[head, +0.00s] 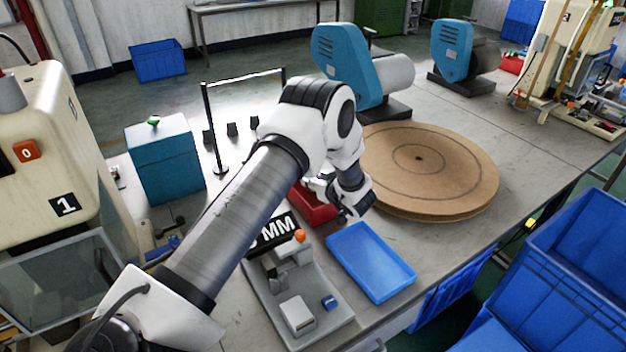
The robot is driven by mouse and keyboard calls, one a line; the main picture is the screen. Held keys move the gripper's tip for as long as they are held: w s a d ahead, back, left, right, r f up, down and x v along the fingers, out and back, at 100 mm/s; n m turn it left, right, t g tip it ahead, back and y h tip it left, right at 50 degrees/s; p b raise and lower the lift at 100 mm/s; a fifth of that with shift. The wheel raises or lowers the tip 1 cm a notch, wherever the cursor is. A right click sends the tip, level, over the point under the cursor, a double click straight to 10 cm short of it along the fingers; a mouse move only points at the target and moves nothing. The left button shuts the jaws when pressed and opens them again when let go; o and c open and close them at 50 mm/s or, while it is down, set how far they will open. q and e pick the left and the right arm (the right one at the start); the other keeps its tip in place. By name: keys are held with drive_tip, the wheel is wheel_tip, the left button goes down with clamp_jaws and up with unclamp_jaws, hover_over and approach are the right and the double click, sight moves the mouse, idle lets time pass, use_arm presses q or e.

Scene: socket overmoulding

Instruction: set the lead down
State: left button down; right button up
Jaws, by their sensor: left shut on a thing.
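My left arm comes in from the lower left and crosses the bench. My left gripper (352,212) is shut, above the bench between the red bin (312,208) and the round brown disc. It is just beyond the far edge of the blue tray (396,284). The lead in its jaws is too small or too hidden by the gripper to make out. The blue tray looks empty. My right gripper is not in view.
A grey fixture (330,330) with an orange knob and a "MM" label stands left of the tray. The large brown disc (455,165) lies on the bench at right. Blue machines (345,60) stand behind. Blue crates (570,250) are off the bench at lower right.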

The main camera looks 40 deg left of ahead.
use_arm(q)
drive_tip(key=shift+f, duration=0.25)
drive_tip(key=c, duration=0.9)
unclamp_jaws()
drive_tip(key=shift+o, duration=0.2)
drive_tip(key=shift+r, duration=0.1)
drive_tip(key=shift+r, duration=0.1)
drive_tip(key=shift+r+p, duration=0.35)
drive_tip(key=b+v, duration=0.1)
drive_tip(key=v, duration=1.1)
